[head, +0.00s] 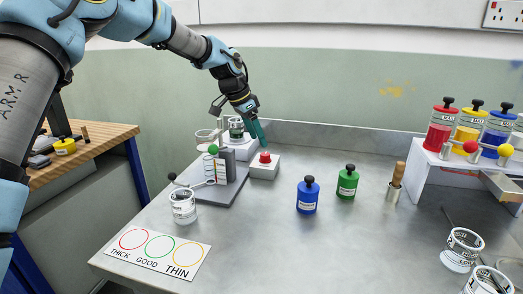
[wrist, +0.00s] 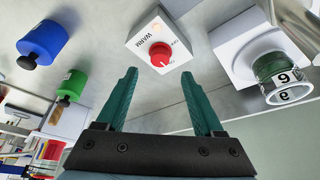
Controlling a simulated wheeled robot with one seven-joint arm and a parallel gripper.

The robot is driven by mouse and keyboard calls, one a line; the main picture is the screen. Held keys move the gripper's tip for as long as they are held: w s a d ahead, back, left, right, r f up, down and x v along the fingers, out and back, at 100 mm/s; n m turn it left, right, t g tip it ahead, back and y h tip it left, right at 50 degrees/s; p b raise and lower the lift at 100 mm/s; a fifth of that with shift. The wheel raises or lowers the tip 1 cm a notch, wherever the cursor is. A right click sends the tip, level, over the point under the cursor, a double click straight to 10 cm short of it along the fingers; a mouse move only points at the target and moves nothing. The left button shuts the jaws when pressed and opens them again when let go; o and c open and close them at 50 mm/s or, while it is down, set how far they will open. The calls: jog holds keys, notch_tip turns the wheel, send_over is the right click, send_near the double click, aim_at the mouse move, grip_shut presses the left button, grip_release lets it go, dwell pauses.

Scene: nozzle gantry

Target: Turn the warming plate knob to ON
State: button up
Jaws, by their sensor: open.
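The red knob (head: 265,157) sits on top of a small white box (head: 262,172) at the back of the steel table. In the wrist view the red knob (wrist: 160,54) is on the box marked WARM (wrist: 143,43), with small lettering by the knob that I cannot read. I cannot tell which setting the knob points to. My gripper (head: 258,137) is just above and behind the knob in the head view. In the wrist view my gripper (wrist: 158,75) has its two green fingers spread, with nothing between them, and the knob lies beyond the tips.
A white plate (wrist: 228,54) beside the box bears a glass jar (wrist: 275,72) with green contents. A grey stand (head: 226,165) is left of the box. Blue (head: 308,196) and green (head: 347,183) bottles stand to the right. The table front centre is clear.

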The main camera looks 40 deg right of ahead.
jog(key=shift+v, duration=2.1)
jog(key=shift+s, duration=0.1)
